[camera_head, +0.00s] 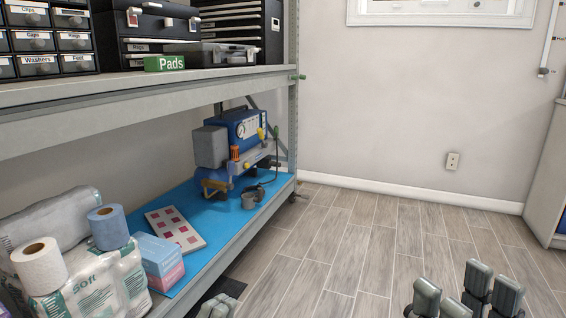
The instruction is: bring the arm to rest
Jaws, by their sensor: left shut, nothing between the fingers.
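My right gripper (465,292) is at the bottom right, over the floor. Its grey finger parts stand apart with a gap between them, and nothing shows in the gap.
A rolling rack (235,237) fills the left side. Its lower shelf bears a blue compressor (243,127), paper rolls (40,266) and tissue boxes (158,262). Drawer units (40,40) stand above. A cabinet (548,175) is at the right. The wooden floor (350,240) between is clear.

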